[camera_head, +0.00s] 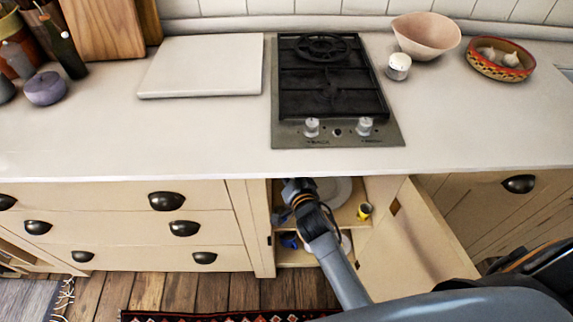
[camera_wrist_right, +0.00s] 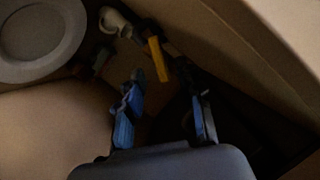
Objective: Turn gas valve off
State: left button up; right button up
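The gas valve has a yellow handle (camera_wrist_right: 158,60), seen in the dark at the upper middle of the right wrist view. The handle is upright in that picture, slightly tilted, beside a dark pipe and a pale fitting (camera_wrist_right: 114,21). My right gripper (camera_wrist_right: 165,112) is open, with its blue-padded fingers apart and nothing visible between them. The handle is ahead of the gap between the fingers and looks apart from them. My left gripper is not in view.
The open cabinet door (camera_head: 415,245) stands to the right of my right arm. A pale round plate (camera_wrist_right: 38,35) is left of the valve. The gas hob (camera_head: 390,137) is on the counter above.

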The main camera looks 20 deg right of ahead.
jog(key=shift+x, duration=1.35)
grip_shut()
jog(key=shift+s+d+f+m+t+y+b, duration=0.15)
jog(key=shift+m+t+y+b, duration=0.45)
jog(key=shift+m, duration=0.85)
jog(key=shift+w+d+f+m+t+y+b, duration=0.1)
jog(key=shift+f+m+t+y+b, duration=0.15)
jog(key=shift+m+t+b, duration=0.7)
jog(key=shift+s+d+f+m+t+y+b, duration=0.1)
jog(key=shift+f+m+t+y+b, duration=0.2)
jog(key=shift+m+b, duration=1.15)
jog(key=shift+r+m+p, duration=0.1)
jog(key=shift+m+p, duration=0.35)
jog(key=shift+m, duration=0.2)
